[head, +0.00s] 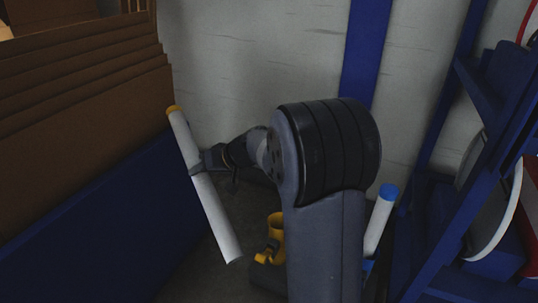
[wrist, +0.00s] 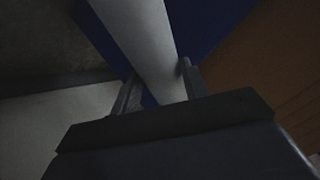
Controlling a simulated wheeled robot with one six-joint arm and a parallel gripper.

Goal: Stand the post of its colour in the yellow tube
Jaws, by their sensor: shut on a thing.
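A white post with a yellow cap (head: 205,190) is held in my gripper (head: 195,168), which is shut on it. The post leans, its yellow end at upper left and its plain white end at lower right, above the floor. In the wrist view the white post (wrist: 145,35) runs between the two fingers of my gripper (wrist: 157,88). The yellow tube (head: 275,224) stands low on the floor, right of the post's lower end and apart from it. Part of the tube's base is hidden behind my arm.
A white post with a blue cap (head: 380,220) stands to the right of my arm. A blue rack (head: 470,150) with round signs is at the right. Brown stacked panels (head: 85,110) above a blue panel (head: 100,235) fill the left. A pale wall (head: 255,60) is behind.

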